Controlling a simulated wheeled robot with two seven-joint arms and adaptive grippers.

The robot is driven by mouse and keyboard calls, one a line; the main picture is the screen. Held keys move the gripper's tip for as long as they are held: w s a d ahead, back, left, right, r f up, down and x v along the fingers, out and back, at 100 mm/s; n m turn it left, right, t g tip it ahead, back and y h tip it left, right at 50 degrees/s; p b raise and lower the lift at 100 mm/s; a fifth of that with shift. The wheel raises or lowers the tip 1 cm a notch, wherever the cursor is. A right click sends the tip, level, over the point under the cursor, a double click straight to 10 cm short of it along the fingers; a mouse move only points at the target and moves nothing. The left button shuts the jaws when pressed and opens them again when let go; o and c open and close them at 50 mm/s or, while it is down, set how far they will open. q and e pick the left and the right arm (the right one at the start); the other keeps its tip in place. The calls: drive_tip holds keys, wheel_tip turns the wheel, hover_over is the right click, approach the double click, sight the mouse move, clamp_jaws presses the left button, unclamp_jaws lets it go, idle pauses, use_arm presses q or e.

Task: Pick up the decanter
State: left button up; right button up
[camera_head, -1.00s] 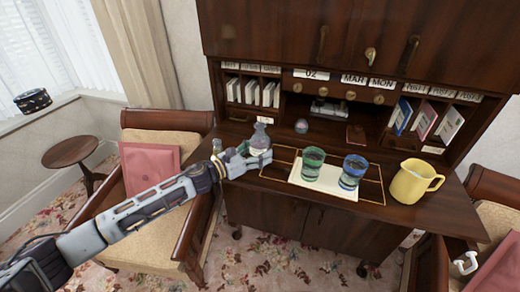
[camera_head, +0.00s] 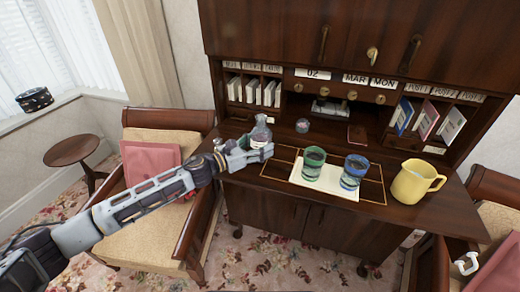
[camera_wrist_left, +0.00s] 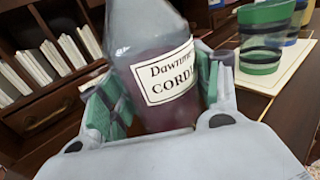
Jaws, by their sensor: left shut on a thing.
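The decanter (camera_head: 260,132) is a clear glass bottle with dark liquid and a white label, at the left part of the desk. It fills the middle of the left wrist view (camera_wrist_left: 150,50), where the label partly reads "CORDI". My left gripper (camera_head: 257,151) is shut on the decanter, with its green-padded fingers (camera_wrist_left: 155,105) on both sides of the body. The decanter looks about upright in the head view. I cannot tell surely whether its base is clear of the desk.
The desk (camera_head: 420,218) holds a green glass (camera_head: 312,165) and a blue glass (camera_head: 353,172) on a cream sheet (camera_head: 325,190), close right of the decanter. A yellow pitcher (camera_head: 412,183) stands farther right. Pigeonholes rise behind. An armchair (camera_head: 140,225) stands at the left.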

sight(256, 128)
use_arm(q)
drive_tip(key=shift+r+p, duration=0.35)
drive_tip(key=shift+r, duration=3.35)
